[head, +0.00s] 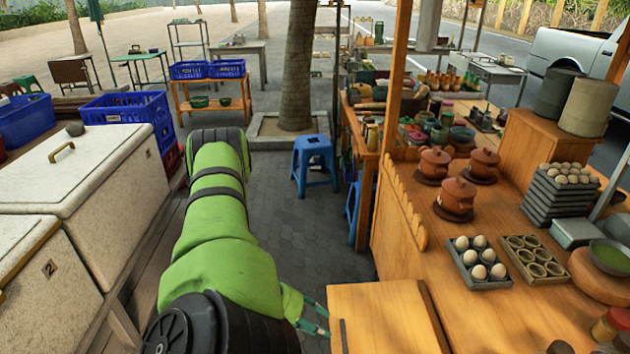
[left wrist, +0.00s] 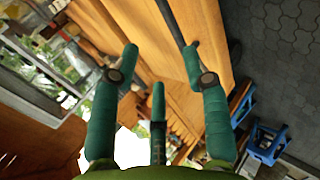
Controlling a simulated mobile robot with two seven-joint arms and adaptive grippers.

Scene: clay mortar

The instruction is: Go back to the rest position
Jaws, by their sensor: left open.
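My left arm, green with black bands, reaches forward from the bottom of the head view, between the white chests and the wooden counter (head: 500,325). My left gripper (head: 317,318) shows only partly, with teal fingers beside the counter's near left corner. In the left wrist view, the left gripper (left wrist: 160,70) has its teal fingers spread apart with nothing between them. Wooden boards of the stall lie beyond the fingers. My right gripper is not in view.
White chests (head: 75,170) stand close on the left. Three lidded clay pots (head: 457,195) and an egg tray (head: 478,262) sit on the counter. A blue stool (head: 314,160) stands ahead near a tree trunk (head: 298,70). Paving (head: 285,225) between chests and counter is clear.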

